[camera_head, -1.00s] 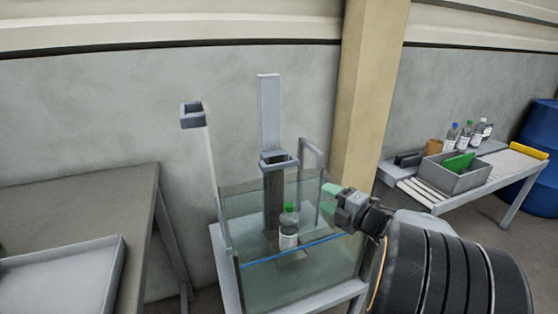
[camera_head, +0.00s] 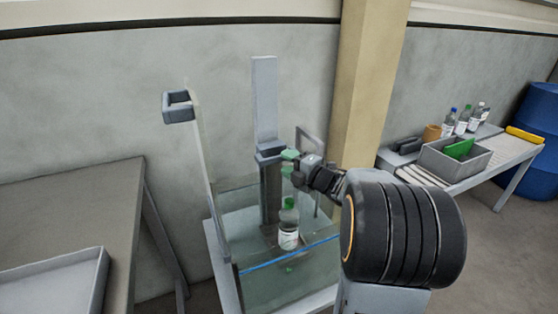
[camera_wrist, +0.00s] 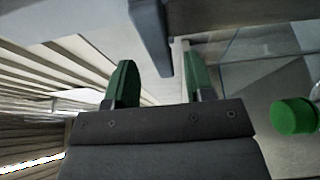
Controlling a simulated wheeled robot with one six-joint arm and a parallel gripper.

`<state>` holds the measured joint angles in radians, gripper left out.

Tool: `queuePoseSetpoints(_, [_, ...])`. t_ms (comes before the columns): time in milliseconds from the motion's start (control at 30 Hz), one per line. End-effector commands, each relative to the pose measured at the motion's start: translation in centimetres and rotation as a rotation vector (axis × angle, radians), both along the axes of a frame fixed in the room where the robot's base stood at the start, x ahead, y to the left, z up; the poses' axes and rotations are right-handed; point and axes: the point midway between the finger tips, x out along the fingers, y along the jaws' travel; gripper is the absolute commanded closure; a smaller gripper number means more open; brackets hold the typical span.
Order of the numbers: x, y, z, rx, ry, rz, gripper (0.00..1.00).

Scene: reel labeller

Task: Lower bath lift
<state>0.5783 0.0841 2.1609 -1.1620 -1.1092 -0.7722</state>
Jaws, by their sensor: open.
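The glass-walled bath (camera_head: 260,270) stands on a pale frame, with a blue line across its front. Behind it rises the lift's grey column (camera_head: 264,100), with a dark grey handle (camera_head: 270,153) partway up. A white-labelled bottle (camera_head: 289,238) with a green cap stands upright within the bath walls; its cap (camera_wrist: 293,117) shows right in the wrist view. My gripper (camera_head: 288,162) is open, its green fingertips close to the handle's right side. In the wrist view a grey bar (camera_wrist: 150,35), apparently the handle, lies ahead of the open fingers (camera_wrist: 162,84). Contact cannot be told.
A tall post with a grey bracket (camera_head: 178,107) stands left of the bath. A table with a tray (camera_head: 55,285) is at left. A beige pillar (camera_head: 367,80) is behind my arm. At right, a bench (camera_head: 490,172) holds a grey bin (camera_head: 455,165) and several bottles.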

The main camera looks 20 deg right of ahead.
Motion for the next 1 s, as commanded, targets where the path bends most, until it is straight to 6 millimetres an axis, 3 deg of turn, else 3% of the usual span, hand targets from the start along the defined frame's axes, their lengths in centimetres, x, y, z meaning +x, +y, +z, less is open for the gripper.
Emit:
queuePoseSetpoints(300, [3.1,1.4,-0.1,0.001,0.0,0.003,0.51])
queuePoseSetpoints(700, [3.5,1.6,0.0,0.001,0.0,0.003,0.51])
queuePoseSetpoints(1000, [3.5,1.6,0.0,0.001,0.0,0.003,0.79])
